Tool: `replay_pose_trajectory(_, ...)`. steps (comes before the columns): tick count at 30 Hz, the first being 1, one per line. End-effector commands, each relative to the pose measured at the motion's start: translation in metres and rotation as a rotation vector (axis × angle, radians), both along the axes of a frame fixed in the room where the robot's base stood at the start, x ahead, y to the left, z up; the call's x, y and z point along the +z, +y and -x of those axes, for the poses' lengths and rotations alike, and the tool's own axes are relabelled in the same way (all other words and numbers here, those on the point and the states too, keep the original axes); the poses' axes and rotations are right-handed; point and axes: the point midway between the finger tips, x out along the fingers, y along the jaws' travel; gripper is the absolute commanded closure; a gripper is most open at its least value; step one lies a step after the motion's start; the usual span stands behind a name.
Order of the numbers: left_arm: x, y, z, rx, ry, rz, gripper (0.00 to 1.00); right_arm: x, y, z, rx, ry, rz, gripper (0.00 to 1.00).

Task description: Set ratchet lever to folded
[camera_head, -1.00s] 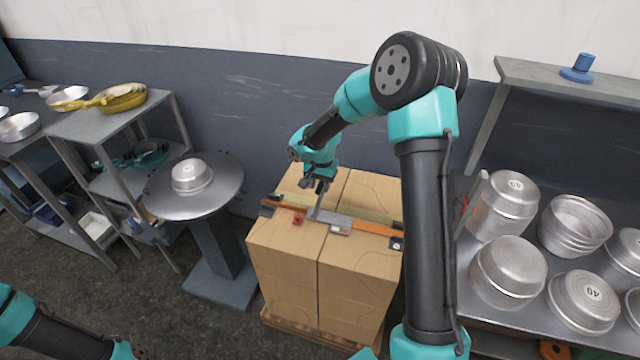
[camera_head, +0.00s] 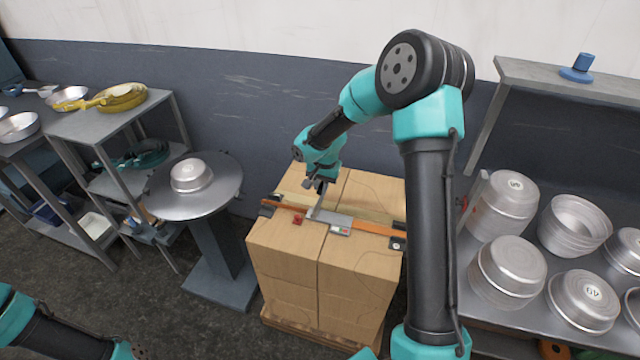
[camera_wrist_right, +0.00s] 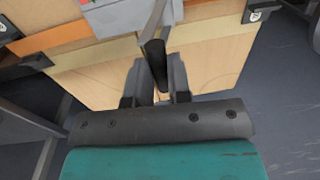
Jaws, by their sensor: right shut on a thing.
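The ratchet (camera_head: 338,223) is a grey metal body on an orange strap (camera_head: 372,228) across the top of the stacked cardboard boxes (camera_head: 285,245). Its lever (camera_head: 319,200) stands up from the body at a slant in the head view. My right gripper (camera_head: 318,187) is shut on the lever's upper end. In the right wrist view the dark lever grip (camera_wrist_right: 155,62) sits between the two grey fingers (camera_wrist_right: 155,80), and the ratchet body (camera_wrist_right: 118,14) shows beyond. Of my left arm only a part shows at the lower left; its gripper is out of view.
A round metal pedestal table (camera_head: 215,200) with an upturned pan (camera_head: 190,175) stands left of the boxes. A shelf with several metal pans (camera_head: 507,265) is at the right. A small red piece (camera_head: 297,219) lies on the boxes left of the ratchet.

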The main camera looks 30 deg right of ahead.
Motion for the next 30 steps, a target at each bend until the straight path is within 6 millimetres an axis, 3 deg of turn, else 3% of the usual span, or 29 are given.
replay_pose_trajectory(18,0.000,0.000,0.000,0.000,0.000,0.000,0.62,-0.020,-0.034,0.040,-0.002,-0.055,-0.049,1.00)
replay_pose_trajectory(30,0.000,0.000,0.000,0.000,0.000,0.000,0.62,-0.032,-0.045,0.052,-0.001,-0.055,-0.049,1.00)
